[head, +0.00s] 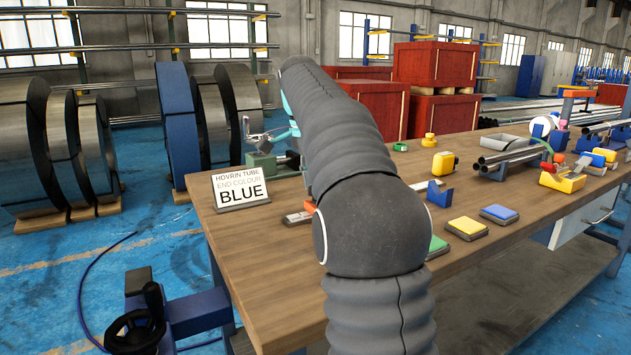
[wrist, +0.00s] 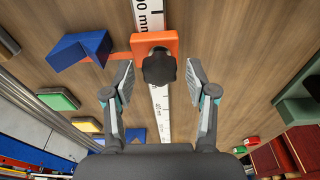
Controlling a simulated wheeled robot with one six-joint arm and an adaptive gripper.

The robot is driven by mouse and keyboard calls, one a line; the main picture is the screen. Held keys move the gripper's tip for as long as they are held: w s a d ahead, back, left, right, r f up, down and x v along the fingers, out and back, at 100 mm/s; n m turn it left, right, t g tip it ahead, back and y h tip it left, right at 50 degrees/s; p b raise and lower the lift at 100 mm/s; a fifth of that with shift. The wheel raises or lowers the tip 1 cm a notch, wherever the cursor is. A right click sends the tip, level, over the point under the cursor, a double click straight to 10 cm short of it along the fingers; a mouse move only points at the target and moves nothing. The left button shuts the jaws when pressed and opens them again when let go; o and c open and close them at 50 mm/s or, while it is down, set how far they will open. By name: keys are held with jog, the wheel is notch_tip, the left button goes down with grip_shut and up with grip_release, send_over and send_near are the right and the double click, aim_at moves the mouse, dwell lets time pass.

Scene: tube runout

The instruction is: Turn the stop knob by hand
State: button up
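The stop knob (wrist: 159,66) is black and lobed. It sits on an orange stop block (wrist: 168,40) on a white measuring rule (wrist: 147,14) in the wrist view. My gripper (wrist: 159,77) is open, with one finger on each side of the knob. Both fingers look apart from it, with wood showing between. In the head view my arm hides the knob; a grey and teal part of my gripper shows behind the arm, its fingertips hidden. A short piece of the rule (head: 296,218) shows left of the arm.
A blue V-shaped block (wrist: 85,48) stands left of the stop block. Green (wrist: 58,98) and yellow pads lie farther left. On the wooden bench (head: 300,285) a sign (head: 241,188) reads "Hovrin tube end colour BLUE". Metal tubes (head: 512,155) rest at the right.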

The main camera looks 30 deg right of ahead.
jog(key=shift+r, duration=3.05)
